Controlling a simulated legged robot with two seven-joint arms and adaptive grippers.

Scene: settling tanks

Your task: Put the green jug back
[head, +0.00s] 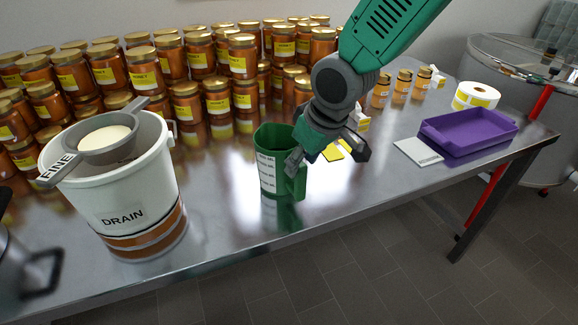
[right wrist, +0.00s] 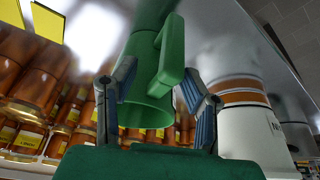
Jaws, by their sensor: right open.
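The green jug (head: 268,165) stands upright on the steel table, with a pale scale on its side and its handle (head: 299,180) facing right. My right gripper (head: 327,157) is open at the jug's right side, close to the handle and rim. In the right wrist view the jug (right wrist: 150,100) and its handle (right wrist: 172,62) show between the two spread fingers (right wrist: 158,88). The fingers are not closed on it; whether one touches it I cannot tell. My left gripper is not in view.
A white DRAIN bucket (head: 120,190) with a FINE strainer (head: 105,145) stands left of the jug. Rows of honey jars (head: 185,102) fill the back. A purple tray (head: 468,133), white card (head: 418,151) and label roll (head: 476,96) lie at right. The front edge right of the jug is clear.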

